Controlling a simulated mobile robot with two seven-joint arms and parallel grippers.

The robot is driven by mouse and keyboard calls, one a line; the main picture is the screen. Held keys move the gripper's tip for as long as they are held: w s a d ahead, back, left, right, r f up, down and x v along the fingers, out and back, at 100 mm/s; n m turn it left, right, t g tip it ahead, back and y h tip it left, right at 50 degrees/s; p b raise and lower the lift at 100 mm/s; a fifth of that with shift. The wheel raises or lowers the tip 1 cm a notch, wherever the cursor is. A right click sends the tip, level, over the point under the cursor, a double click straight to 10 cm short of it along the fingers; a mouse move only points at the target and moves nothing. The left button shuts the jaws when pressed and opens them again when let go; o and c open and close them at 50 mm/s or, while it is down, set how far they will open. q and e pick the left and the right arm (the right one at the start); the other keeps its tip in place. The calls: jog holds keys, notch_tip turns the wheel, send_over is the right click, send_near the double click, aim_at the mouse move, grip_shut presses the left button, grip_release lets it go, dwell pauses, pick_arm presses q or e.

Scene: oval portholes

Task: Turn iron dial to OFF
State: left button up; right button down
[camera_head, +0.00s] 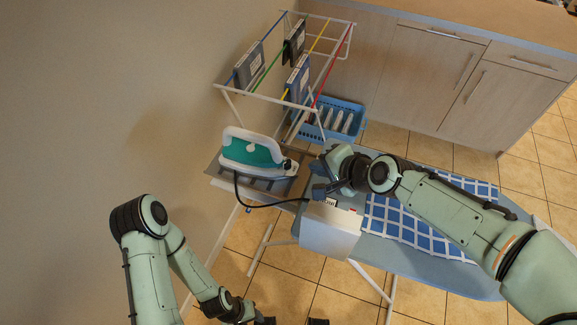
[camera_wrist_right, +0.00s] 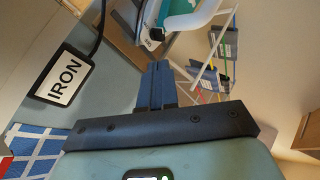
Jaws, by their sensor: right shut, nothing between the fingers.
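The white and teal iron (camera_head: 250,150) rests on a grey rest at the left end of the ironing board. Its nose points right in the head view, and part of it shows at the top of the right wrist view (camera_wrist_right: 188,18). A small dark and white part (camera_wrist_right: 151,40), possibly the dial, shows there beyond my fingers; its setting is too small to read. My right gripper (camera_head: 319,190) is shut and empty, just right of the iron and apart from it. Its closed blue fingers show in the wrist view (camera_wrist_right: 157,72). My left gripper is mostly cut off at the bottom edge.
A black cord (camera_head: 255,204) runs from the iron to a white box (camera_head: 330,238) at the board's edge. An IRON label (camera_wrist_right: 64,77) sits beside the cord. A drying rack (camera_head: 285,99) and blue basket (camera_head: 358,106) stand behind. Blue checked cloth (camera_head: 405,225) covers the board's right.

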aim_at(291, 165)
jog(key=x, duration=0.7)
jog(key=d+f+x, duration=0.1)
jog(key=x, duration=0.2)
jog(key=shift+w+a+f+b, duration=0.1)
jog(key=shift+a+f+b, duration=0.15)
jog(key=shift+b, duration=0.1)
jog(key=shift+w+d+g+b, duration=0.15)
jog(key=shift+g+b, duration=0.15)
jog(key=shift+b, duration=0.35)
